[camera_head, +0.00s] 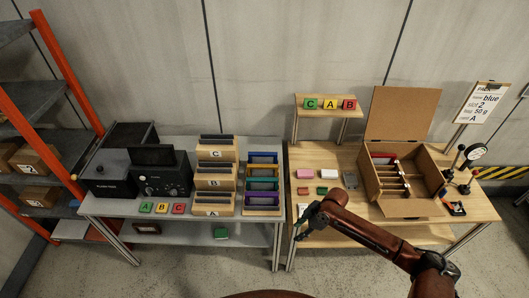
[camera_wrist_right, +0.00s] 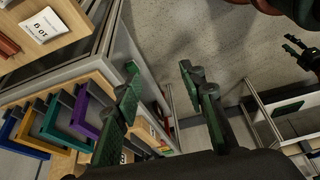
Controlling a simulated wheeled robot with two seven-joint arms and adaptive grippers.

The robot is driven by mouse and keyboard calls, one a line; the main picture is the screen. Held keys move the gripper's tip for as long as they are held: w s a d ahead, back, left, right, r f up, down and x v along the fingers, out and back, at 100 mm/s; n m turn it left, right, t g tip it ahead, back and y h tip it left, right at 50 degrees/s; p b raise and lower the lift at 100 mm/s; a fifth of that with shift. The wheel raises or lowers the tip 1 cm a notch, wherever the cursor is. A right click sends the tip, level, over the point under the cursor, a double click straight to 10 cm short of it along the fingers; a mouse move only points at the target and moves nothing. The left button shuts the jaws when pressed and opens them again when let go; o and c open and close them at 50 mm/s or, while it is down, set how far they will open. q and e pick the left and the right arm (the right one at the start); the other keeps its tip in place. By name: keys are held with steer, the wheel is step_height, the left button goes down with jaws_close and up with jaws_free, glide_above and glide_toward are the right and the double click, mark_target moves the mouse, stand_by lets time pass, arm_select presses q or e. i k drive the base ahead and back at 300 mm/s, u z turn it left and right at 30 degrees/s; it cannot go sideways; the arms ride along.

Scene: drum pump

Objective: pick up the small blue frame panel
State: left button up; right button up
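A rack of coloured frame panels stands at the right end of the grey table. In the head view the blue frame panel (camera_head: 263,156) appears to be the rearmost, behind green, yellow and purple ones; it is small here. In the right wrist view the blue panel (camera_wrist_right: 8,131) is at the left edge, partly cut off, beside yellow, teal and purple panels. My right gripper (camera_head: 306,221) is in front of the gap between the tables, apart from the rack. Its fingers (camera_wrist_right: 158,78) are spread and empty. A dark part at the wrist view's right edge looks like my left gripper (camera_wrist_right: 301,50).
Brown bins (camera_head: 215,181) marked A, B and C stand left of the rack. Black machines (camera_head: 162,177) are further left. The wooden table (camera_head: 465,210) holds an open box (camera_head: 400,208), small coloured blocks and a gauge stand. An orange shelf (camera_head: 70,88) is at far left.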

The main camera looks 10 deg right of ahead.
mark_target(253, 157)
steer(key=u, duration=0.05)
steer(key=i, duration=1.7)
